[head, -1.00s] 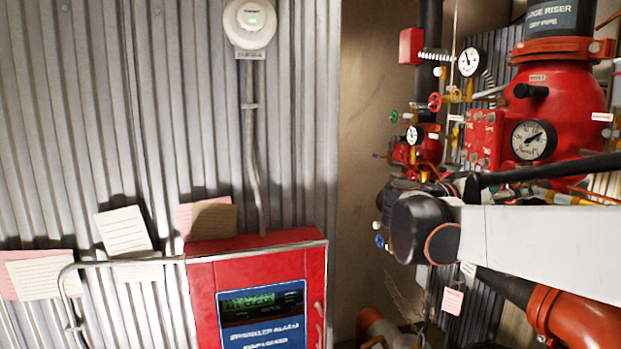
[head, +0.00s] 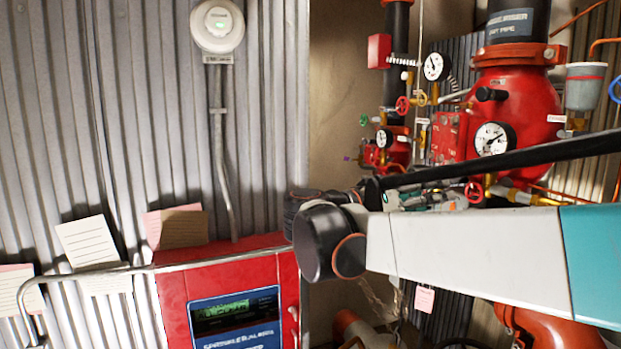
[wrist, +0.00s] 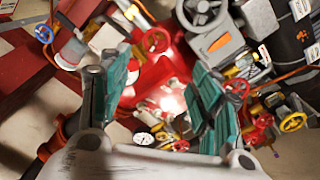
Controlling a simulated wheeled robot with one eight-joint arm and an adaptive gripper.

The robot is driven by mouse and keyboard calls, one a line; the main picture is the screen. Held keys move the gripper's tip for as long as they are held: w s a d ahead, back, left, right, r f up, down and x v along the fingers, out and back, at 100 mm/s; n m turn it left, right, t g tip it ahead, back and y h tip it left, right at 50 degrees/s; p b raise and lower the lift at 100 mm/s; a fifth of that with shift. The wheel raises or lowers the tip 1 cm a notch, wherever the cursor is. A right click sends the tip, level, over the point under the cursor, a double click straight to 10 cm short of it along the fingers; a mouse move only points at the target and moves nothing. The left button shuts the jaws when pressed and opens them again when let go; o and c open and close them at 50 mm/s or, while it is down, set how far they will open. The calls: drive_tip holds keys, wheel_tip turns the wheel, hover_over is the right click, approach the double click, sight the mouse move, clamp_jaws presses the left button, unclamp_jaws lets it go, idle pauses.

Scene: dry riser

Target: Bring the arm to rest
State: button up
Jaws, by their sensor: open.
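My arm crosses the right half of the head view, its white and teal link running in from the right edge to a dark round joint. My gripper (wrist: 160,82) shows in the wrist view with its two teal-padded fingers spread wide apart. Nothing is held between them. Beyond the fingers are a red valve body (wrist: 160,60) and small gauges and valves; I cannot tell how far off they are. In the head view the gripper is largely hidden behind my arm.
The riser (head: 515,105), with its gauge (head: 493,138) and coloured handwheels, stands behind my arm at right. A red alarm panel (head: 235,305) and a metal rail (head: 150,269) are at lower left. A white detector (head: 217,25) hangs on the corrugated wall (head: 110,130).

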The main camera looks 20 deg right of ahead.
drive_tip(key=shift+s+a, duration=0.15)
drive_tip(key=shift+s, duration=0.4)
drive_tip(key=s+a+f+n+t+y+b, duration=0.1)
drive_tip(key=s+f+n+y+b, duration=0.15)
drive_tip(key=f, duration=0.65)
drive_tip(key=s+a+f+n+t+y+b, duration=0.15)
drive_tip(key=f+y+b, duration=0.25)
drive_tip(key=f, duration=0.5)
drive_tip(key=s+a+f+n+y+b, duration=0.1)
drive_tip(key=s+f+n+y+b, duration=0.15)
drive_tip(key=f, duration=0.65)
drive_tip(key=s+a+f+n+t+y+b, duration=0.1)
drive_tip(key=s+a+f+n+y+b, duration=0.1)
drive_tip(key=a+f, duration=0.5)
drive_tip(key=s+a+f+n+t+y+b, duration=0.1)
drive_tip(key=s+a+f+y+b, duration=0.3)
drive_tip(key=f, duration=0.7)
drive_tip(key=a+t+y+b, duration=0.1)
drive_tip(key=a+y+b, duration=0.1)
drive_tip(key=a+y, duration=0.1)
drive_tip(key=shift+s+a+f+n+b, duration=0.15)
drive_tip(key=shift+s+a+n+b, duration=0.2)
drive_tip(key=shift+a, duration=0.3)
